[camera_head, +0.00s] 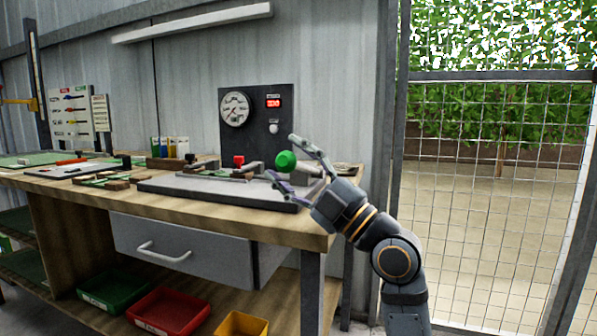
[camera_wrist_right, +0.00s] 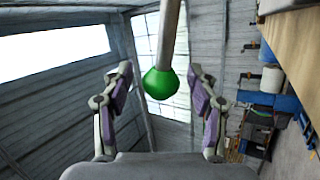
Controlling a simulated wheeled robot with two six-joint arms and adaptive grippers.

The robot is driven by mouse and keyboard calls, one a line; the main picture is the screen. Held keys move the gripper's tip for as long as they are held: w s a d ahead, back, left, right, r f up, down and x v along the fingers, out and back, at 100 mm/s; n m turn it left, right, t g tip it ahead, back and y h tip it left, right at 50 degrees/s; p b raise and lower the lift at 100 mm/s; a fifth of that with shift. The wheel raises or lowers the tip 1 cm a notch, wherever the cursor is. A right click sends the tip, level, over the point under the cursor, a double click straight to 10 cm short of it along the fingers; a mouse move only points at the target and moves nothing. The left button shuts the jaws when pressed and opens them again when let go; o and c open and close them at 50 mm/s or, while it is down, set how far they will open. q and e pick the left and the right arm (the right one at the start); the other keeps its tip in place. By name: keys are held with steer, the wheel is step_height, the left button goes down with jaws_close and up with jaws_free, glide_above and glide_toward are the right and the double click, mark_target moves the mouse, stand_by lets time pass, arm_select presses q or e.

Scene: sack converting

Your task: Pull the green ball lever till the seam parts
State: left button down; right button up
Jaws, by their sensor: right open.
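The green ball (camera_head: 286,160) of the lever shows between the fingers of my right gripper (camera_head: 283,158), above the right end of the grey tester base (camera_head: 225,189). In the right wrist view, the green ball (camera_wrist_right: 160,83) hangs on a grey rod (camera_wrist_right: 169,35) between the two open fingers of my right gripper (camera_wrist_right: 160,90), with a gap on each side. The ball touches neither finger there. A red clamp knob (camera_head: 239,160) stands on the base left of the ball. The seam itself is too small to make out. My left gripper is not in view.
A dark panel (camera_head: 257,125) with a round dial (camera_head: 235,109) and red display stands behind the base. Sample strips and boards lie on the left of the workbench (camera_head: 120,198). A grey drawer (camera_head: 180,247) and coloured bins are below. A mesh fence (camera_head: 490,190) stands at right.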

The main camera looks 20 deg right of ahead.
steer(key=v, duration=0.6)
steer(key=shift+w, duration=0.1)
steer(key=shift+s+d+f, duration=0.2)
steer(key=shift+s+f, duration=0.05)
steer(key=shift+s, duration=0.15)
steer(key=shift+c, duration=0.2)
